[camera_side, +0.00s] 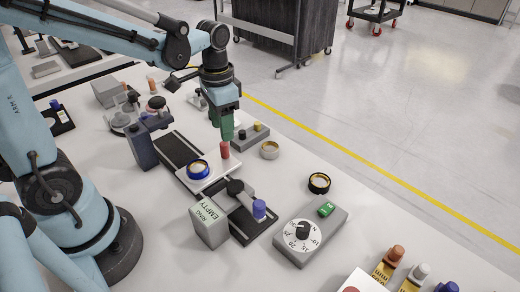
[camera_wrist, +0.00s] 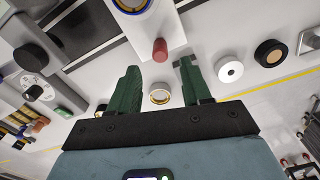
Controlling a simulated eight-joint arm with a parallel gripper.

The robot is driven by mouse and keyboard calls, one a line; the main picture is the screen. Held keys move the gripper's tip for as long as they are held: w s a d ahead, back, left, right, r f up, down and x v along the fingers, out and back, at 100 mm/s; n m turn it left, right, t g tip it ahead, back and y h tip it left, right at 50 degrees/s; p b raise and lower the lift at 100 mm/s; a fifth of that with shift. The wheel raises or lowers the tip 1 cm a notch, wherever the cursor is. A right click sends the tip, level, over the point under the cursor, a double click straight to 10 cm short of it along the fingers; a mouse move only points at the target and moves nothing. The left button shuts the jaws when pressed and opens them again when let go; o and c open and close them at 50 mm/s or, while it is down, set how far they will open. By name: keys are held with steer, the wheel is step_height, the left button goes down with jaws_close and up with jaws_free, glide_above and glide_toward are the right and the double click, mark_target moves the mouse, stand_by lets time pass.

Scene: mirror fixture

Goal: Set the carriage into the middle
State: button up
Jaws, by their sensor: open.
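The carriage (camera_side: 216,175) is a white plate with a blue-rimmed ring (camera_side: 198,169) on it and an upright red peg (camera_side: 224,150) at its far edge. It sits part-way along a dark rail (camera_side: 177,150), with rail showing on both sides. My gripper (camera_side: 227,136) has green fingers pointing down, close above the peg. In the wrist view, my fingers (camera_wrist: 159,66) are apart, and the red peg (camera_wrist: 160,50) shows between and just beyond their tips. Nothing is seen held. Whether a finger touches the peg cannot be told.
A dark blue block (camera_side: 142,149) and a grey block marked EMPTY (camera_side: 209,222) stand beside the rail. A black lever and a blue-capped post (camera_side: 259,210) are at its near end.

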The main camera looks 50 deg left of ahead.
steer(key=shift+r, duration=2.75)
steer(key=shift+s+d+f+n+t, duration=0.2)
steer(key=shift+s+d+n+t, duration=0.4)
steer(key=shift+t, duration=0.6)
steer(key=shift+s+d+f+n+t, duration=0.15)
steer(key=shift+s+d+n+t, duration=0.2)
steer(key=shift+s+t, duration=0.65)
steer(key=shift+s+d+f+n+t, duration=0.25)
steer(key=shift+s+n+t, duration=0.3)
steer(key=shift+t, duration=0.85)
steer(key=shift+w, duration=0.1)
